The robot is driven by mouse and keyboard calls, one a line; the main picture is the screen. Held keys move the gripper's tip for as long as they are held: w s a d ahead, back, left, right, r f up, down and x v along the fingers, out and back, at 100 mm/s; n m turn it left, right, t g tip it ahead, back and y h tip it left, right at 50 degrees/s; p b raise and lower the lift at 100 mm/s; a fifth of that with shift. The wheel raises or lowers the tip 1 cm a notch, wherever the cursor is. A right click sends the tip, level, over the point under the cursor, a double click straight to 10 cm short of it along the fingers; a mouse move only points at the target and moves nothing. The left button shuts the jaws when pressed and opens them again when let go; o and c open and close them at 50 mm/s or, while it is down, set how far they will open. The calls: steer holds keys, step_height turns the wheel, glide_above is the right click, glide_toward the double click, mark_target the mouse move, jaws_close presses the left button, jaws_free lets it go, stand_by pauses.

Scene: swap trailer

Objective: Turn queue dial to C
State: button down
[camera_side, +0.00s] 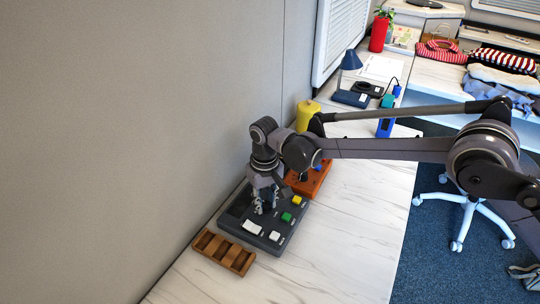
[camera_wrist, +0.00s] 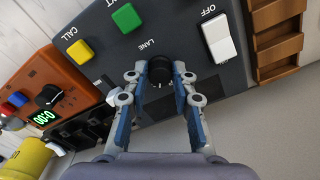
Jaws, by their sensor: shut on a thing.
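A black round dial (camera_wrist: 159,69) stands on the dark grey control panel (camera_wrist: 178,25), beside the printed word LANE. My gripper (camera_wrist: 160,76) is shut on this dial, one finger on each side. No letter C or pointer mark can be made out around the dial. In the side view my gripper (camera_side: 266,205) reaches down onto the panel (camera_side: 236,212) from above, and the dial is hidden behind the fingers.
The panel also has a yellow CALL button (camera_wrist: 78,52), a green button (camera_wrist: 126,18) and a white OFF rocker (camera_wrist: 217,38). An orange box (camera_wrist: 62,68) with a black knob adjoins it. A wooden tray (camera_side: 223,252) lies in front; a yellow canister (camera_side: 307,116) stands behind. The wall is close at left.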

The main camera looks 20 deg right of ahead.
mark_target(266, 203)
steer(key=shift+m, duration=0.5)
steer(key=c, duration=1.1)
jaws_free()
step_height(266, 203, up, 12)
